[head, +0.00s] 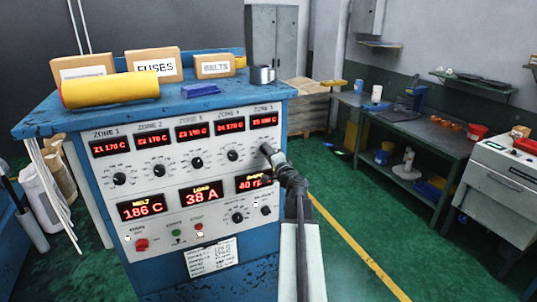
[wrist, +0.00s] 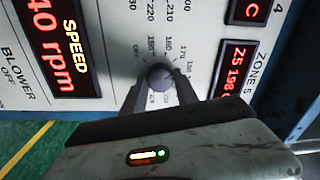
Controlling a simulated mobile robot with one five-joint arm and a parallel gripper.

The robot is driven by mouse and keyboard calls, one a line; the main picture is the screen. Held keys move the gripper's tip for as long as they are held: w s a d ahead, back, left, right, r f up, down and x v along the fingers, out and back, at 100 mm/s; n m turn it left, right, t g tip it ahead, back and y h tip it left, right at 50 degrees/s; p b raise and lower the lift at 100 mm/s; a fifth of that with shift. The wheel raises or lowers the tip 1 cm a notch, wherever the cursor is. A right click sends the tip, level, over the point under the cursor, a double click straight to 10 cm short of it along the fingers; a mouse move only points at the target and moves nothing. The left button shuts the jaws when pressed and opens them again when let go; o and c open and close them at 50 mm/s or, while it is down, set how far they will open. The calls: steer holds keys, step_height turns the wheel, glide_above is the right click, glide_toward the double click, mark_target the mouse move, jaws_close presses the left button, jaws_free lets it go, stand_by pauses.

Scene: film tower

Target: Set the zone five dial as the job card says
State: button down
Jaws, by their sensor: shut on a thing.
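The zone five dial (wrist: 159,76) is a round grey knob on the white panel, ringed by printed numbers. My gripper (wrist: 160,92) is shut on it, with one finger on each side. The dial's pointer cannot be made out. A white card (head: 212,256) hangs low on the cabinet; its writing is too small to read.
Dials for zones one to four, with zone four (head: 232,155) nearest, sit left of my gripper. The speed display (head: 253,182) and blower knob (head: 265,210) are just below. A yellow roll (head: 110,89) lies on the blue cabinet top. Green floor (head: 340,235) is open at right.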

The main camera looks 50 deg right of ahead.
steer(key=n, duration=0.3)
steer(key=shift+n, duration=0.3)
steer(key=shift+f+n, duration=0.1)
steer(key=shift+n, duration=0.2)
steer(key=c, duration=0.9)
jaws_free()
steer(key=shift+c, duration=0.2)
steer(key=shift+s, duration=0.15)
steer(key=v, duration=0.7)
steer(key=shift+s, duration=0.3)
steer(key=shift+a, duration=0.1)
